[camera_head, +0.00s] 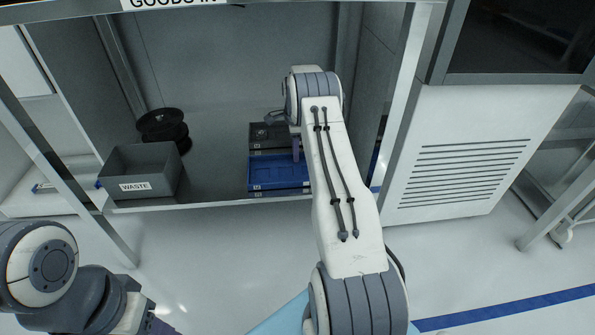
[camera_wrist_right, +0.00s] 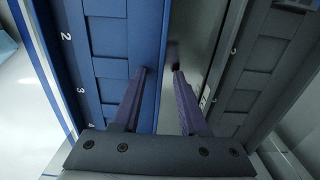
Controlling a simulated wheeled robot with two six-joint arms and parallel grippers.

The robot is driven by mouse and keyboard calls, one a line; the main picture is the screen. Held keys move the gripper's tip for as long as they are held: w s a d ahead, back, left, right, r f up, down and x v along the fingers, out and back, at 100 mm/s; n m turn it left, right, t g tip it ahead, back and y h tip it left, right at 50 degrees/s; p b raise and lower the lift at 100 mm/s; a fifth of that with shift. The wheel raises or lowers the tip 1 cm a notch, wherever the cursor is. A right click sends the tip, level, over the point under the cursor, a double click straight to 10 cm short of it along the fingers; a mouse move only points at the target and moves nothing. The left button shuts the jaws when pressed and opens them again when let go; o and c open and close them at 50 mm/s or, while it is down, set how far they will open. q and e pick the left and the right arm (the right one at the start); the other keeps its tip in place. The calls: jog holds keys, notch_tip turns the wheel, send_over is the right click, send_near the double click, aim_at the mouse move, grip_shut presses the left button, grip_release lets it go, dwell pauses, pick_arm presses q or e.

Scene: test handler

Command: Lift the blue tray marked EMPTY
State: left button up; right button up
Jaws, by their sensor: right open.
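A blue tray (camera_head: 278,172) lies near the front edge of the shelf, partly hidden by my right arm. Its small white marks are too small to read as EMPTY. My right gripper (camera_wrist_right: 160,72) is open and points down; in the head view only a purple finger (camera_head: 296,148) shows at the tray's back edge. In the right wrist view the blue tray (camera_wrist_right: 107,38) fills the left side, and its edge runs between the fingertips. Whether the fingers reach below that edge, I cannot tell.
A dark grey tray (camera_head: 268,138) lies behind the blue one; it also shows in the right wrist view (camera_wrist_right: 262,60). A grey WASTE bin (camera_head: 140,172) and a black spool (camera_head: 162,127) stand left on the shelf. Shelf space between the bin and trays is clear.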

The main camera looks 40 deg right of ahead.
jog(key=shift+f, duration=0.1)
grip_shut()
dwell(1.3)
